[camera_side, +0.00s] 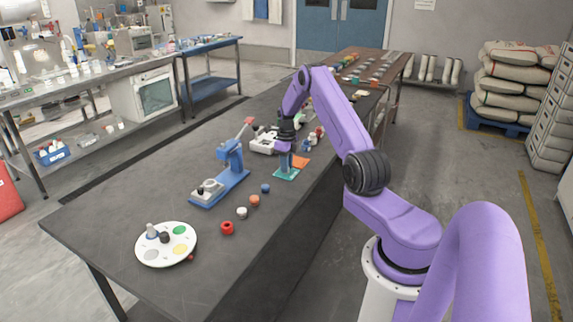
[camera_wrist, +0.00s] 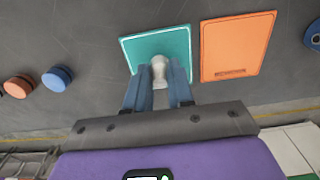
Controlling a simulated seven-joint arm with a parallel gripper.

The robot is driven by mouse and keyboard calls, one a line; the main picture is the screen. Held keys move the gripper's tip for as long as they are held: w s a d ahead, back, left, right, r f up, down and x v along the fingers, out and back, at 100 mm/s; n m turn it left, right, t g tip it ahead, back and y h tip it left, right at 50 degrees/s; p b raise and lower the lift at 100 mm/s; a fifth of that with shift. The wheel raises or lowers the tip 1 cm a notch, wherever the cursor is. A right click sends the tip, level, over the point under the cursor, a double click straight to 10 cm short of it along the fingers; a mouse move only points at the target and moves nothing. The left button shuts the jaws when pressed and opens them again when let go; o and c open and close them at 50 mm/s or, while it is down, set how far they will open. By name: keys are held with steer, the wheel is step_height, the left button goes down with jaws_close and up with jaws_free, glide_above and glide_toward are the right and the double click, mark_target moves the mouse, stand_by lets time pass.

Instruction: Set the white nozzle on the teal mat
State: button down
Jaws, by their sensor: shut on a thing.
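The white nozzle (camera_wrist: 159,68) is between the two fingers of my gripper (camera_wrist: 159,80) in the wrist view, and the gripper is shut on it. Behind the nozzle in that view lies the teal mat (camera_wrist: 135,47). In the side view the teal mat (camera_side: 284,177) lies on the dark table, with my gripper (camera_side: 284,158) over it, pointing down. The nozzle is hard to make out in the side view. I cannot tell whether its lower end touches the mat.
An orange mat (camera_wrist: 236,46) lies right beside the teal one. A blue lever device (camera_side: 231,165) stands left of it. Blue, orange, white and red caps (camera_side: 254,200) lie in front. A round white palette (camera_side: 150,256) is near the table's front. Small items stand behind my gripper.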

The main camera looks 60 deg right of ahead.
steer(key=c, duration=1)
jaws_free()
